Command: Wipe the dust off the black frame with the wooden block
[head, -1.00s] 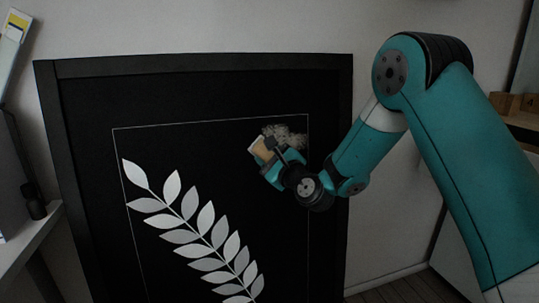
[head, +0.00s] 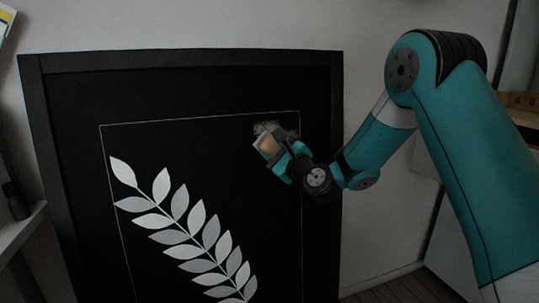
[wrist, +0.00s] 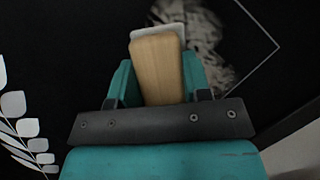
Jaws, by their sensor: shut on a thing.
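The black frame (head: 85,66) stands against the wall, with a white leaf print and a thin pale line on its black panel. A grey dust patch (head: 262,127) lies near the upper right corner of that line; it also shows in the wrist view (wrist: 213,45). My gripper (head: 279,155) is shut on the wooden block (wrist: 157,68), which has a pale pad on its far end. The block (head: 267,144) is in front of the dust patch and hides part of it. I cannot tell whether the pad touches the panel.
A grey shelf (head: 22,228) with a small dark cylinder (head: 15,200) is at the left edge. A wooden box (head: 522,101) sits at the right edge. Bare wall (head: 385,230) shows between the frame and the right side.

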